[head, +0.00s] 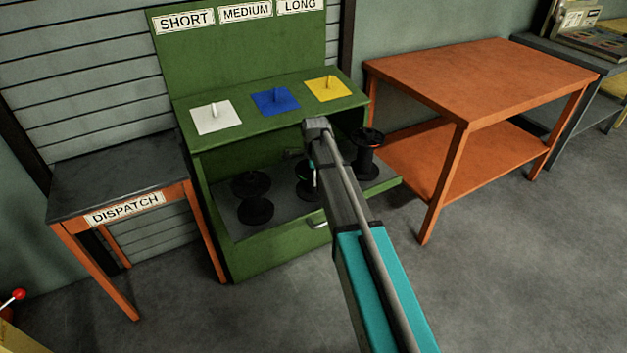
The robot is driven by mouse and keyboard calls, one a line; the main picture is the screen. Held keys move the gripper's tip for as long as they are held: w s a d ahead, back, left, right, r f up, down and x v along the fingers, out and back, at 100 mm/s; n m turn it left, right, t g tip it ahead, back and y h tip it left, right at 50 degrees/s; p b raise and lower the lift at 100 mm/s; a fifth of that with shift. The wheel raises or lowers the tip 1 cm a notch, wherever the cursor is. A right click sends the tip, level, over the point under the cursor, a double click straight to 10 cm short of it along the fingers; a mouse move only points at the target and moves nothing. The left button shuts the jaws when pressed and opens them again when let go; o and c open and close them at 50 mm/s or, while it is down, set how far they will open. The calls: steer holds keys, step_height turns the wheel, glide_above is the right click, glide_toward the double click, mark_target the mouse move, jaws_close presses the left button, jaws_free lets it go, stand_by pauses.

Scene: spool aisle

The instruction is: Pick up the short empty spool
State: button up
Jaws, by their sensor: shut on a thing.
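My gripper (314,170) is at the far end of my arm, over the pulled-out drawer of the green cabinet, its fingers mostly hidden by the arm. It is shut on a black spool (303,182), only the left edge of which shows beside the arm. I cannot tell whether this spool touches the drawer floor. To the left, two dark discs (251,184) show one in front of the other; they look like the flanges of a spool. A taller black spool (367,155) stands upright to the right. How much is wound on the spools is hard to tell.
The cabinet shelf holds white (208,121), blue (268,105) and yellow (321,93) plates with pegs, under SHORT, MEDIUM and LONG signs. A dark-topped DISPATCH table (110,182) stands left. An orange table (480,75) stands right, its top bare. Grey floor lies open in front.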

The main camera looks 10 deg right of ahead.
steer(key=shift+r, duration=0.2)
steer(key=shift+r+p, duration=0.75)
steer(key=shift+p, duration=0.2)
steer(key=s+r+p, duration=1.1)
steer(key=s, duration=0.3)
steer(key=shift+d, duration=0.4)
